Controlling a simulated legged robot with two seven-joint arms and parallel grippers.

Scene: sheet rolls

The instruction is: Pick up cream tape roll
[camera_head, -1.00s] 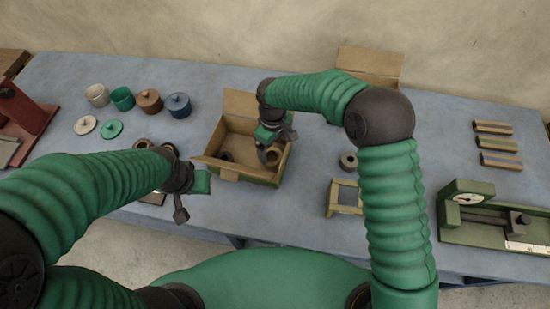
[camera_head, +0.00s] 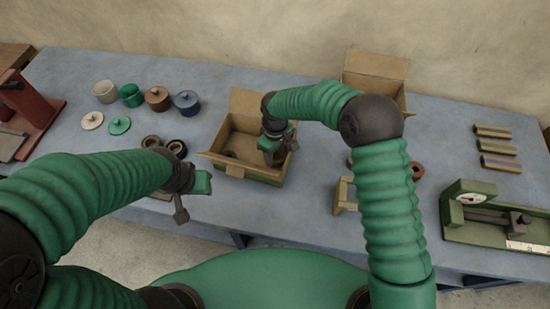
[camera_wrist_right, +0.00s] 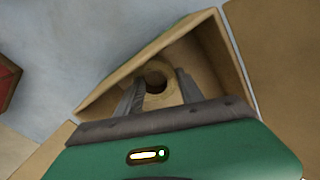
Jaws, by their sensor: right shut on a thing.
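The cream tape roll (camera_wrist_right: 159,99) shows in the right wrist view, with its dark centre hole facing the camera. It sits between the two fingers of my right gripper (camera_wrist_right: 158,88), which is shut on it. In the head view my right gripper (camera_head: 276,152) is at the right side of the open cardboard box (camera_head: 226,167), and the gripper mostly hides the roll. The box walls also surround the roll in the right wrist view (camera_wrist_right: 205,57). My left gripper (camera_head: 192,196) hangs left of the box, in front of it; its fingers are too unclear to tell their state.
A dark roll (camera_head: 229,153) lies inside the box. Two dark rings (camera_head: 177,147) lie left of it. A second box (camera_head: 375,66) stands behind my right arm. A green gauge device (camera_head: 490,220) stands at the right.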

